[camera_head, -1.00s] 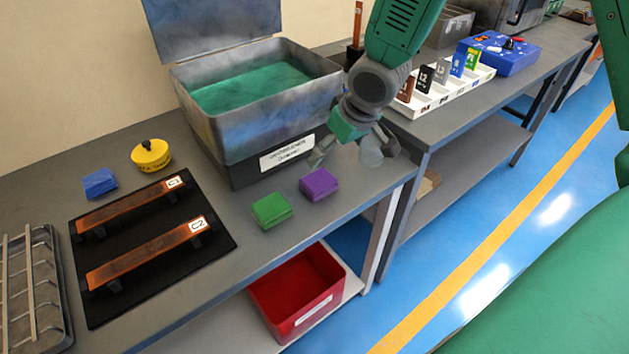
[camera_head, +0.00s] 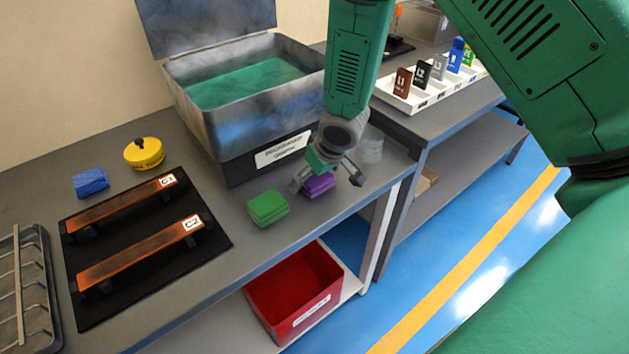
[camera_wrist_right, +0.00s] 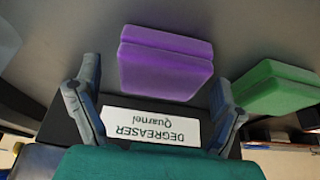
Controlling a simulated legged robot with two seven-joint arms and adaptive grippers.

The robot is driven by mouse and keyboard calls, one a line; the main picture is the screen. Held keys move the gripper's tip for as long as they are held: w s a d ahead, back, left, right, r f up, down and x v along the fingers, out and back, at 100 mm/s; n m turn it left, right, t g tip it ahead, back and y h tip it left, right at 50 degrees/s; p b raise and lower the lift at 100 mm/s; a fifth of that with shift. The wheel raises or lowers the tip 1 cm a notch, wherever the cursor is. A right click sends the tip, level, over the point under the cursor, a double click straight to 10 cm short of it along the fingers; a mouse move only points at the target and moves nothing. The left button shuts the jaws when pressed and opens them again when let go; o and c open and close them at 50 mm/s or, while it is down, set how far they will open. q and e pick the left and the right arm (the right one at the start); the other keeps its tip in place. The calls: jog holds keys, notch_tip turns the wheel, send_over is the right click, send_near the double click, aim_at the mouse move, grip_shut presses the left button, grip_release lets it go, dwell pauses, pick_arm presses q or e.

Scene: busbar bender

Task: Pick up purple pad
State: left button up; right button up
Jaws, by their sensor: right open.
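The purple pad (camera_head: 318,185) lies on the grey bench in front of the degreaser tank, partly hidden by my right gripper. My right gripper (camera_head: 327,183) is open, over the pad, with its fingers spread to either side in the head view. In the right wrist view the purple pad (camera_wrist_right: 166,62) shows beyond the gap between the open fingers (camera_wrist_right: 152,105), and nothing is held. Contact with the pad cannot be made out. My left gripper is not in view.
A green pad (camera_head: 267,208) lies just left of the purple one. The degreaser tank (camera_head: 254,140) stands behind. A blue pad (camera_head: 90,183), a yellow round container (camera_head: 144,153) and a black mat (camera_head: 205,243) with copper bars are further left. A red bin (camera_head: 295,290) is below.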

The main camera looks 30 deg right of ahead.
jog(key=c, duration=1.1)
notch_tip(320, 180, up, 10)
jog(key=shift+r+p, duration=0.1)
jog(key=shift+p, duration=0.7)
jog(key=shift+o, duration=1.3)
jog(key=c, duration=0.3)
